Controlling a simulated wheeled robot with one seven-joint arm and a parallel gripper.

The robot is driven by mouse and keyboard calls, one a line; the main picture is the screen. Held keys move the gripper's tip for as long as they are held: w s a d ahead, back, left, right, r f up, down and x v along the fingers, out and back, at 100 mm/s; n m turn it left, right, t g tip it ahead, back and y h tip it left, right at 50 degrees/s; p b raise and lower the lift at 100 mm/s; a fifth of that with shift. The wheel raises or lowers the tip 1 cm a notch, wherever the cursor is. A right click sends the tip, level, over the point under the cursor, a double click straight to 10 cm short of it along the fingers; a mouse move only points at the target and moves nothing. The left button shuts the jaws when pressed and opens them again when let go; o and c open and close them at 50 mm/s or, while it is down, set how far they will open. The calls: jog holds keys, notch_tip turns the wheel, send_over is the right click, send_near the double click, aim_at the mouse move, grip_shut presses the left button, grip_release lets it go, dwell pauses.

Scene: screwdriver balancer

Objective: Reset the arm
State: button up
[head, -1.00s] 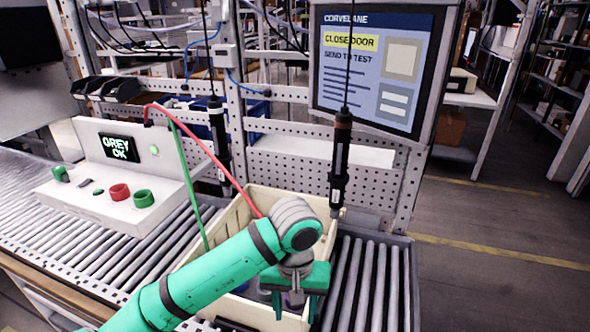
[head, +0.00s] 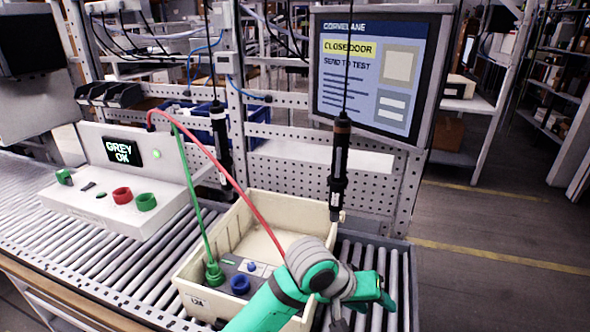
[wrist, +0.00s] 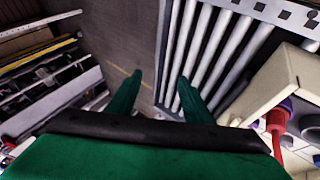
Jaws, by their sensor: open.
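My arm reaches up from the bottom of the head view. My green gripper (head: 378,296) is at the right of the cream bin, above the bare rollers. In the wrist view its two fingers (wrist: 160,98) are spread apart with nothing between them. The cream bin (head: 190,290) stands on the conveyor, partly covered by my arm. In it are a green connector (head: 214,273) with a green cable and a blue round part (head: 240,284). A red cable (head: 262,222) runs into the bin behind my arm; its red end (wrist: 275,125) shows in the wrist view.
A black screwdriver (head: 338,170) hangs just behind my gripper, and another (head: 219,140) hangs further left. A control box (head: 110,210) reading "GREY OK" stands on the left rollers. A screen (head: 372,70) reads "CLOSE DOOR, SEND TO TEST". Floor at the right is clear.

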jog(key=w+d+r+n+t+h, duration=0.1)
jog(key=d+r+n+t+h, duration=0.1)
jog(key=d+t+h, duration=0.15)
jog(key=w+d+r+n+t+h, duration=0.1)
jog(key=w+d+n+t+h, duration=0.15)
jog(key=d+t, duration=0.2)
jog(key=s+a+f+n+t+y, duration=0.6)
jog(key=s+a+f+y, duration=0.55)
jog(key=f, duration=0.55)
jog(key=s+a+f+m+y, duration=0.1)
jog(key=s+a+m, duration=0.3)
jog(key=s+a, duration=0.3)
jog(key=s+a+f+m+g+y, duration=0.1)
jog(key=s+a+m, duration=0.2)
jog(key=s, duration=1.4)
jog(key=a, duration=0.4)
jog(key=shift+s+m, duration=0.35)
